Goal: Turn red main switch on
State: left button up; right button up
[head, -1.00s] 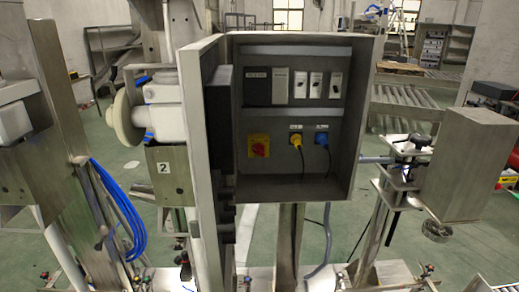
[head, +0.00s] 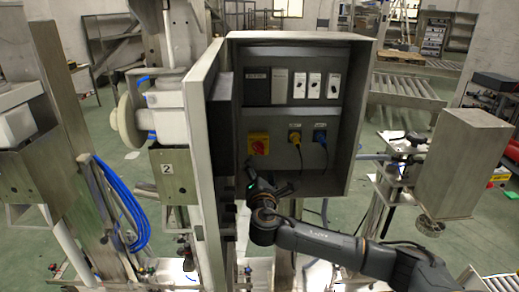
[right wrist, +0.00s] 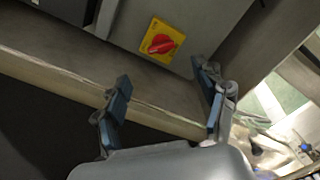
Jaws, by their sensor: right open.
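The red main switch (head: 258,147) is a red rotary knob on a yellow square plate, low on the left inside the open electrical cabinet (head: 360,110). It also shows in the right wrist view (right wrist: 160,43), its knob slightly tilted in that picture. My right gripper (head: 268,184) is just below the switch, at the cabinet's lower edge, apart from the knob. In the right wrist view its two blue-padded fingers (right wrist: 163,92) are spread wide with nothing between them. My left gripper is not in view.
The cabinet door (head: 207,160) stands open at the left, close to the switch. Yellow (head: 295,138) and blue (head: 320,137) plugs with hanging cables are right of the switch. Several breakers (head: 313,85) sit above. A steel box (head: 460,165) stands at the right.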

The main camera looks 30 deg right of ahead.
aim_at(259, 150)
jog(key=p+x, duration=0.2)
jog(key=x, duration=0.7)
jog(key=shift+w+d, duration=0.15)
jog(key=shift+w, duration=0.2)
jog(key=shift+p+x, duration=0.35)
jog(key=shift+x, duration=0.5)
jog(key=shift+f, duration=0.1)
jog(key=shift+c, duration=0.4)
jog(key=c, duration=1.1)
